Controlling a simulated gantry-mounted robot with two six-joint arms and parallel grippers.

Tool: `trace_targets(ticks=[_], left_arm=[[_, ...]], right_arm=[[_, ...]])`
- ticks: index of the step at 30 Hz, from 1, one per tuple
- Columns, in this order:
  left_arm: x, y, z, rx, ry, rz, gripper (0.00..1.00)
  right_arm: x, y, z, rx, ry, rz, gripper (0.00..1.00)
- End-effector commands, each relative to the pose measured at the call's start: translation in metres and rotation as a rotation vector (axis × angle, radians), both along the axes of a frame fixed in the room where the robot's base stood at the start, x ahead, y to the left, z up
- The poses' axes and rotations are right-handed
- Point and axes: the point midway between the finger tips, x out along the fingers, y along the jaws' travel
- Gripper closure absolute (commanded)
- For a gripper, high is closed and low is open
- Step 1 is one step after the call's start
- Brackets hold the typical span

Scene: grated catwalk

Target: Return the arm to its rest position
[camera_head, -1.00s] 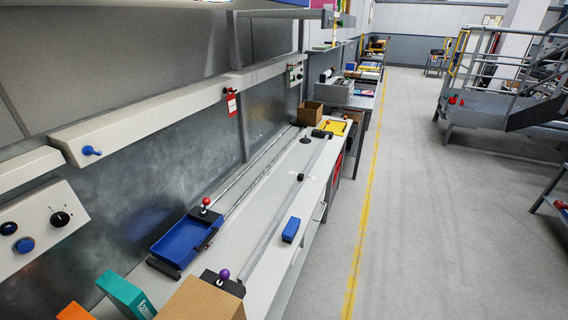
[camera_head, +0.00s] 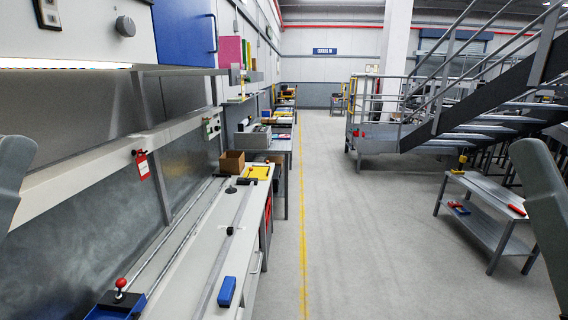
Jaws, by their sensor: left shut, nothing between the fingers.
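Part of my left arm (camera_head: 12,180) shows as a grey rounded link at the left edge. Part of my right arm (camera_head: 546,220) shows as a grey link at the right edge. Neither link touches anything that I can see. No gripper fingers are visible in the view, so both grippers are out of the picture.
A long workbench (camera_head: 190,265) runs along the left wall with a blue block (camera_head: 227,291), a red-knobbed slider (camera_head: 121,284) and a cardboard box (camera_head: 231,161). A low grey table (camera_head: 488,200) and metal stairs (camera_head: 450,90) stand right. The middle floor (camera_head: 350,240) is clear.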

Motion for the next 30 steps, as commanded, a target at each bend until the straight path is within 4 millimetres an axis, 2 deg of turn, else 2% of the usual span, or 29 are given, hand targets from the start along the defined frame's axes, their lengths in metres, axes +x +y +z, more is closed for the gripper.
trace_targets(ticks=[1, 5, 8, 15, 18, 21, 23, 30], left_arm=[[-0.001, 0.0, 0.039, 0.003, -0.004, 0.002, 1.0], [-0.001, 0.0, 0.083, 0.004, -0.003, 0.002, 1.0], [-0.001, 0.0, 0.124, 0.005, -0.003, 0.002, 1.0], [0.0, 0.0, 0.24, 0.005, -0.002, 0.003, 1.0], [0.0, 0.0, 0.274, 0.005, -0.002, 0.003, 1.0], [0.0, 0.0, 0.293, 0.006, -0.002, 0.002, 1.0], [0.0, 0.0, 0.297, 0.006, -0.002, 0.002, 1.0], [0.0, 0.0, 0.294, 0.006, -0.002, 0.002, 1.0]], right_arm=[[-0.001, 0.0, 0.039, 0.0, -0.005, 0.0, 0.5], [-0.002, 0.0, 0.084, 0.0, -0.007, 0.0, 0.5], [-0.001, 0.0, 0.126, 0.0, -0.007, 0.0, 0.5], [-0.001, 0.0, 0.242, 0.0, -0.007, 0.0, 0.5], [-0.001, 0.0, 0.276, 0.0, -0.007, 0.0, 0.5], [-0.001, 0.0, 0.295, 0.0, -0.006, 0.0, 0.5], [-0.001, 0.0, 0.299, 0.0, -0.006, 0.0, 0.5], [-0.001, 0.0, 0.296, 0.0, -0.005, 0.0, 0.5]])
